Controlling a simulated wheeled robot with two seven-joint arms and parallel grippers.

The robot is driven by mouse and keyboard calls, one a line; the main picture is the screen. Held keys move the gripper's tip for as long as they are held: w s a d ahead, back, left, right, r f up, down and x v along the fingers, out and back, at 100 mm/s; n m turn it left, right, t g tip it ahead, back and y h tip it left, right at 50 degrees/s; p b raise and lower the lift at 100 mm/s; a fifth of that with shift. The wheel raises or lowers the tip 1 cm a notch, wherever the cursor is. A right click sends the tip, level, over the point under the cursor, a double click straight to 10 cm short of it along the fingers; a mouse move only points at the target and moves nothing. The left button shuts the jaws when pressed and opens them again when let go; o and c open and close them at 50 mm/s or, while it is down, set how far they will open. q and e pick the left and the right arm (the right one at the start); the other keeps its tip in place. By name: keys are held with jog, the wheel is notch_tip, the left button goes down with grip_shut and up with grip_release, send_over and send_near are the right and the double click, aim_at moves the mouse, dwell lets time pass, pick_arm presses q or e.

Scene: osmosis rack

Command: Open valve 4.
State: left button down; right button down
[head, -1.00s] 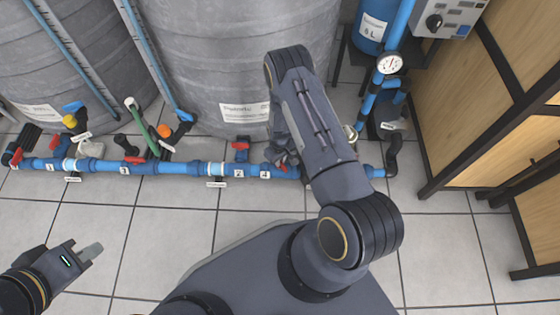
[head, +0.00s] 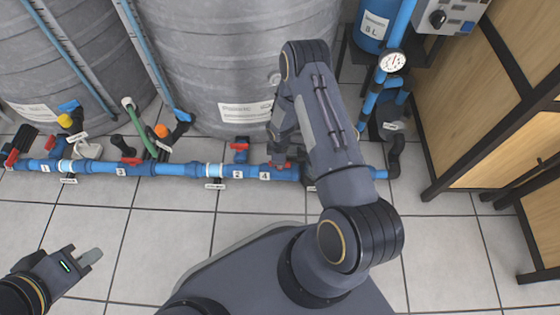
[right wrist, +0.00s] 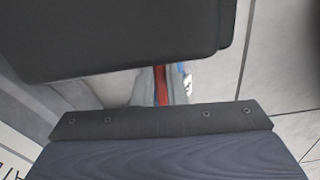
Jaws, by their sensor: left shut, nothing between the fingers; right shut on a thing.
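Valve 4 sits on the blue pipe in the head view, marked by a white "4" label (head: 265,176). Its red handle (head: 279,165) is partly hidden by my right gripper (head: 281,155), which reaches down from above. In the right wrist view, a narrow strip of the red handle (right wrist: 161,88) shows between the two dark fingers of my right gripper, which is shut on it. How far the handle is turned cannot be told. My left gripper (head: 90,258) is shut and empty, low at the left over the floor, away from the pipe.
Valve 2 with a red handle (head: 239,146) stands just left of valve 4. Valve 3's red handle (head: 132,161) is farther left. Large grey tanks (head: 245,60) stand behind the pipe. A pressure gauge (head: 393,62) and a wooden cabinet (head: 480,110) are right. The tiled floor in front is clear.

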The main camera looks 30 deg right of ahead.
jog(key=shift+n, duration=0.6)
jog(key=c, duration=1.5)
grip_release()
jog(key=shift+o, duration=0.2)
notch_tip(320, 180, up, 7)
jog(key=p, duration=0.3)
jog(key=shift+r, duration=0.45)
